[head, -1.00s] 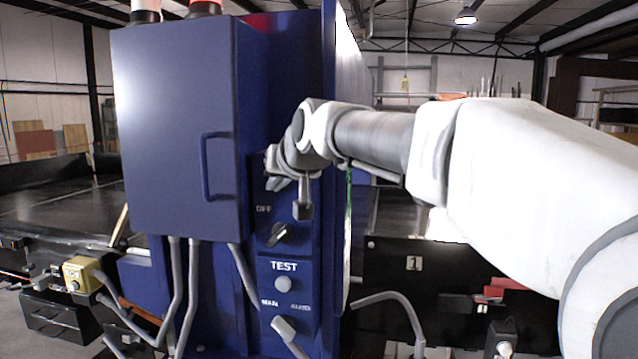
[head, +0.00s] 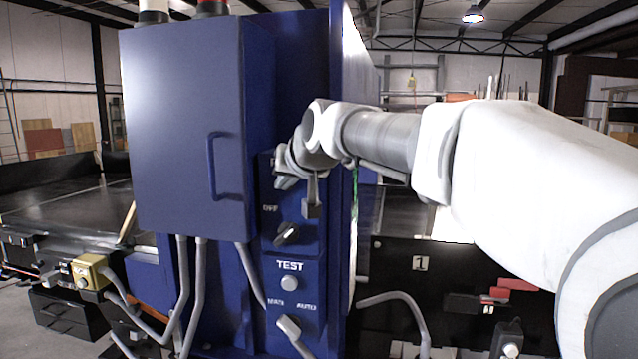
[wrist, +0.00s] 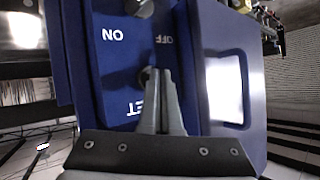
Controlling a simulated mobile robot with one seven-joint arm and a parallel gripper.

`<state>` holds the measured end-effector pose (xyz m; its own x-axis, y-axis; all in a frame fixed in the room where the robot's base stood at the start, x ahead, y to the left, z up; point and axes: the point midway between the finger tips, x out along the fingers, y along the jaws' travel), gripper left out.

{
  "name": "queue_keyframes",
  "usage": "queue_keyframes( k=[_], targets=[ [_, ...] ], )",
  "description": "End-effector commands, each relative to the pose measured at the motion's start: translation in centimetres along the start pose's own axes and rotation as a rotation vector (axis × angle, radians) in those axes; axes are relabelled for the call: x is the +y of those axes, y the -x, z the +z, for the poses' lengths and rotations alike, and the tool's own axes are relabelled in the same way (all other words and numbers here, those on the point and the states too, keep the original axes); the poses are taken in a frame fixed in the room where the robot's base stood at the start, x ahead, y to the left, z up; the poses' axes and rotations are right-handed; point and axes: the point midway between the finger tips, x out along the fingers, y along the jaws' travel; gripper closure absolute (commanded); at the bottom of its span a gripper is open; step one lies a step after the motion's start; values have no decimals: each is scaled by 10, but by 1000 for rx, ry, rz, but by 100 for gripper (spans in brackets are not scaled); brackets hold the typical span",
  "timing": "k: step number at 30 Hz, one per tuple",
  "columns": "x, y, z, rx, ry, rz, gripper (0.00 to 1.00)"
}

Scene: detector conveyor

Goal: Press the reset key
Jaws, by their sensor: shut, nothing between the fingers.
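The blue control panel (head: 309,240) carries the controls, and the head view hides its upper part behind my wrist. In the wrist view the panel is upside down, and the letters "ET" of a label (wrist: 140,107) show beside my fingers. A small round key (wrist: 147,73) lies at my fingertips, mostly covered by them; I take it for the reset key. My gripper (wrist: 158,72) is shut and empty, pointing at the panel at that key. I cannot tell whether the tips touch it. In the head view my gripper (head: 283,183) is at the upper panel.
An ON/OFF knob (head: 287,234), a TEST button (head: 289,284) and a MAN/AUTO selector (head: 289,326) sit lower on the panel. A blue cabinet (head: 180,130) with a protruding handle (head: 216,166) stands left of it. Grey conduits (head: 200,290) run below the cabinet.

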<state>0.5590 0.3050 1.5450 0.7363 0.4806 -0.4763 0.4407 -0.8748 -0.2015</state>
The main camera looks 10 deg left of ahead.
Motion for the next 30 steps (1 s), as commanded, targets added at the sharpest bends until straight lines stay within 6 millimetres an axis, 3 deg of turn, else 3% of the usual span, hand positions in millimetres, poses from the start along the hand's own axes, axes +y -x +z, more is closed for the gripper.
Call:
queue_keyframes(
  k=[14,30],
  targets=[
    [1,-1,-1,1,0,1,100],
    [-8,11,8,0,-1,1,100]
  ],
)
